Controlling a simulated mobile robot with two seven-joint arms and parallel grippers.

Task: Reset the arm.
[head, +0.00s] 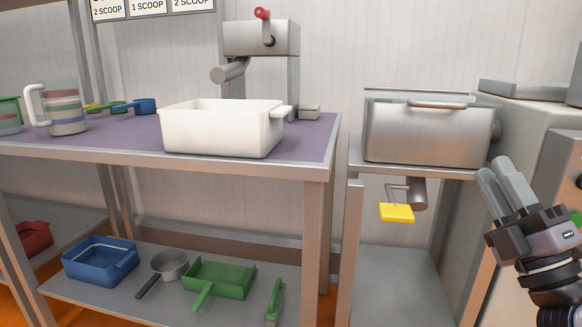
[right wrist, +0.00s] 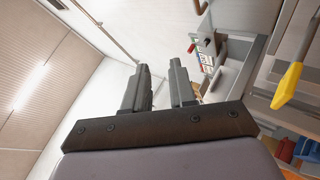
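My right gripper (head: 492,178) is raised at the right of the head view, in front of the grey cabinet side. Its two grey fingers point up and to the left. In the right wrist view the fingers (right wrist: 160,85) stand apart with a clear gap and nothing between them, so it is open and empty. My left gripper shows in neither view.
A purple-topped table (head: 310,133) holds a white bin (head: 222,130) and a striped pitcher (head: 65,108). A steel box (head: 425,133) with a yellow-handled lever (head: 396,212) stands at the right. A lower shelf holds a blue bin (head: 100,260) and green scoop (head: 218,278).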

